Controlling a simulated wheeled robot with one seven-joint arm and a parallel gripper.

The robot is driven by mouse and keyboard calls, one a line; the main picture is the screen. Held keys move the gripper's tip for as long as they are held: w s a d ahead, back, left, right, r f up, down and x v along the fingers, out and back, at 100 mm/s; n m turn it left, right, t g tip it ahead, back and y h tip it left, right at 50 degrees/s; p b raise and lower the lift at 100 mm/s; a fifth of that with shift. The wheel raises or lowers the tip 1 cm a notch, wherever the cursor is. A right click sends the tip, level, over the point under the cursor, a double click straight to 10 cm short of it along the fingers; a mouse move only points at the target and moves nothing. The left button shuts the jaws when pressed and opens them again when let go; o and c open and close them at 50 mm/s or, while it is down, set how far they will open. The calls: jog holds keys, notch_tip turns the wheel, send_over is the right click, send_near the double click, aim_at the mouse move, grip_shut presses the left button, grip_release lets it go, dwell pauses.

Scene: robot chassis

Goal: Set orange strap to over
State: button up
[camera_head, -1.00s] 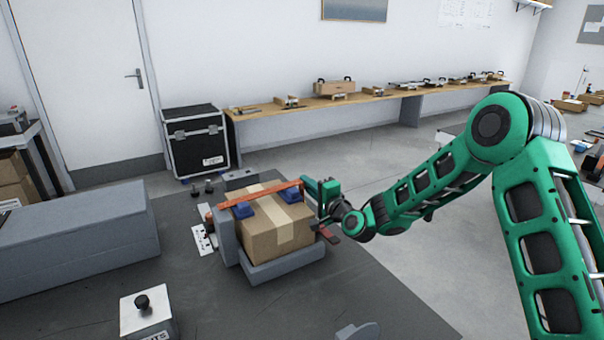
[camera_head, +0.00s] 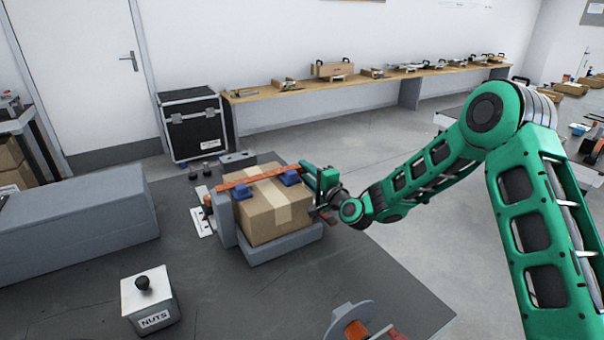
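The orange strap (camera_head: 258,176) lies across the top of a brown cardboard box (camera_head: 274,214), running from the left side to the right edge. Blue pads (camera_head: 242,191) sit along it on the box's edges. The box rests in a grey cradle (camera_head: 284,245) with an upright wall at its left. My green gripper (camera_head: 319,178) is at the box's right upper edge, by the strap's right end. The fingers are small and partly overlapped, so their opening and any grip on the strap cannot be made out. Another red-orange piece shows low beside the box's right side.
A grey box labelled NUTS (camera_head: 151,300) with a black knob stands at the front left. A long grey block (camera_head: 75,230) lies at the left. A round grey part with orange (camera_head: 352,322) is at the front edge. The dark tabletop (camera_head: 240,300) is clear between them.

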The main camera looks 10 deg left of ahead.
jog(key=shift+s+r, duration=0.1)
jog(key=v, duration=1)
jog(key=shift+d, duration=0.3)
jog(key=shift+s, duration=0.15)
